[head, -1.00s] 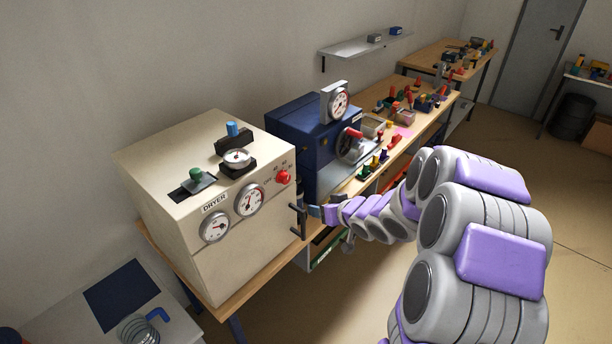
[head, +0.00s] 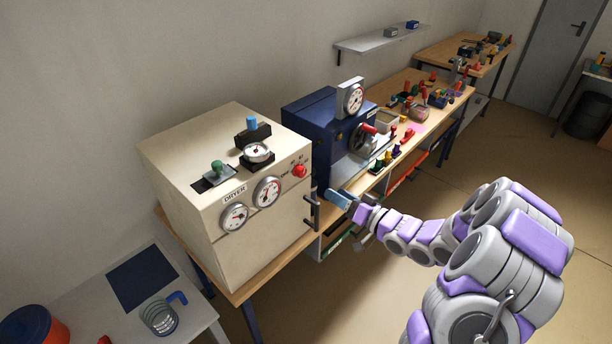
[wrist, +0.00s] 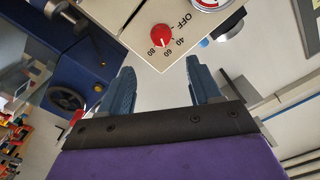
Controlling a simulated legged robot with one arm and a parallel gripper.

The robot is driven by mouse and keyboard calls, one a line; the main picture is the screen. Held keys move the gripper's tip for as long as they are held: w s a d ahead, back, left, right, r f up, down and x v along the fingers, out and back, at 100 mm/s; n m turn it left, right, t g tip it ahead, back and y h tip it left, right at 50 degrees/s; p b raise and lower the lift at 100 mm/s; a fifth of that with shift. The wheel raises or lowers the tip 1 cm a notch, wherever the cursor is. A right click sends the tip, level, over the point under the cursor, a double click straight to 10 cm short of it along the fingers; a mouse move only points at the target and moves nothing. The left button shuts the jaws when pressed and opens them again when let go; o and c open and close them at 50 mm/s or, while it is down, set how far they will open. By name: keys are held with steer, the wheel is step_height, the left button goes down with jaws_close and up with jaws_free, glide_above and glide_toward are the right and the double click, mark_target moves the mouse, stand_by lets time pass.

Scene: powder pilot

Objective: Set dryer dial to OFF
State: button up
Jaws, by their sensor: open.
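The dryer (head: 240,190) is a cream box on a wooden bench in the head view. Its dial is a red knob (head: 299,171) at the upper right of the front face. The wrist view shows the dial (wrist: 161,35) close up, with OFF, 40, 60 and 80 printed around it. I cannot tell surely which mark its pointer faces. My gripper (head: 339,198) is to the right of and below the dial, apart from it. In the wrist view my gripper (wrist: 158,82) has its two blue fingers spread with nothing between them, and the dial lies beyond the fingertips.
A dark door handle (head: 311,208) sticks out of the dryer's front near my gripper. A blue machine (head: 318,120) with a handwheel stands right of the dryer. Two gauges (head: 267,192) are left of the dial. The floor in front is clear.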

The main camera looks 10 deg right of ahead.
mark_target(303, 174)
steer(key=b+x, duration=0.1)
steer(key=x, duration=1.2)
steer(key=shift+w+a, duration=0.15)
steer(key=c, duration=1)
